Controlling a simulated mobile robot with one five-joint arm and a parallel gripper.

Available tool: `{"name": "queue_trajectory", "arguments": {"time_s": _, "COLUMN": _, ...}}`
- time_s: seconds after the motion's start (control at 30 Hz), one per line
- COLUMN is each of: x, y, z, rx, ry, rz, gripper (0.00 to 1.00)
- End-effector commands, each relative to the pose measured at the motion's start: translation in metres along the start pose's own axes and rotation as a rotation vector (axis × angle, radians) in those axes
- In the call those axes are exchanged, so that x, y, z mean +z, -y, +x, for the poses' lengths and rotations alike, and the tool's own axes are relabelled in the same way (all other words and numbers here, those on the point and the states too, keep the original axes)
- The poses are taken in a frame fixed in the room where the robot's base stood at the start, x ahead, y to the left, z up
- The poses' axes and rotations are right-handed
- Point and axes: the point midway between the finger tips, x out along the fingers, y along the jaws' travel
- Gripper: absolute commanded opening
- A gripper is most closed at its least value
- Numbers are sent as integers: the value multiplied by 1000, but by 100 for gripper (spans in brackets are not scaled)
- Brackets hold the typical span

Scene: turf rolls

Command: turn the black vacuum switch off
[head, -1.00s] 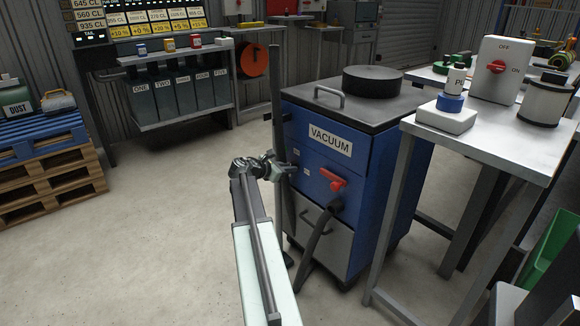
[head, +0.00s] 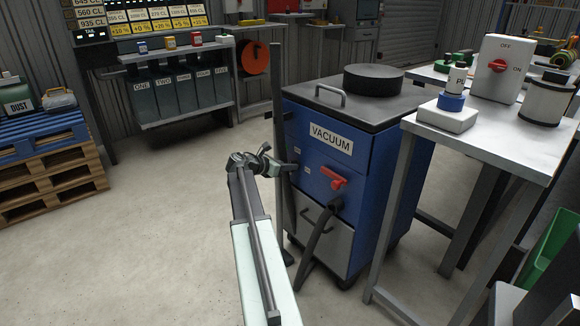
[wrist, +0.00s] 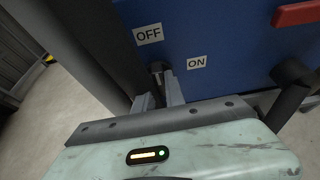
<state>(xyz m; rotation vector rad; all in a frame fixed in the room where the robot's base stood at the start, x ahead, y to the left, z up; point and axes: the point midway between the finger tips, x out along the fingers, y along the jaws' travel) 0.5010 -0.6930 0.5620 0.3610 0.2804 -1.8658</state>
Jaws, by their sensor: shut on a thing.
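The blue vacuum cabinet (head: 318,167) carries a white VACUUM label and stands right of my gripper. In the wrist view, an OFF label (wrist: 148,34) and an ON label (wrist: 197,62) are on its blue front panel (wrist: 235,35). The black vacuum switch (wrist: 157,67) shows as a small dark piece below OFF and left of ON. My gripper (wrist: 160,92) is shut on this switch; its fingers hide much of it, so its exact setting is hard to tell. In the head view my gripper (head: 288,168) reaches the panel's left side.
A dark upright post (head: 277,100) stands close at the cabinet's left edge. A red handle (head: 333,178) and a dark hose (head: 318,235) are to the right.

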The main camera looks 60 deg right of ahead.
Motion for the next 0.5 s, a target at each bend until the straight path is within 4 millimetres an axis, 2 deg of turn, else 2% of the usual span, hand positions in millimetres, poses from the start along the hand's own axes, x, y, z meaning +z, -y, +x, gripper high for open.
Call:
{"name": "queue_trajectory", "arguments": {"time_s": 0.03, "x": -2, "y": 3, "z": 1, "rx": -8, "ry": -6, "rz": 1, "gripper": 23}}
{"name": "queue_trajectory", "arguments": {"time_s": 0.1, "x": -1, "y": 3, "z": 1, "rx": -8, "ry": -5, "rz": 1, "gripper": 36}}
{"name": "queue_trajectory", "arguments": {"time_s": 0.37, "x": 0, "y": 2, "z": 0, "rx": -4, "ry": -2, "rz": 1, "gripper": 36}}
{"name": "queue_trajectory", "arguments": {"time_s": 0.5, "x": 1, "y": 2, "z": -7, "rx": -3, "ry": -2, "rz": 0, "gripper": 36}}
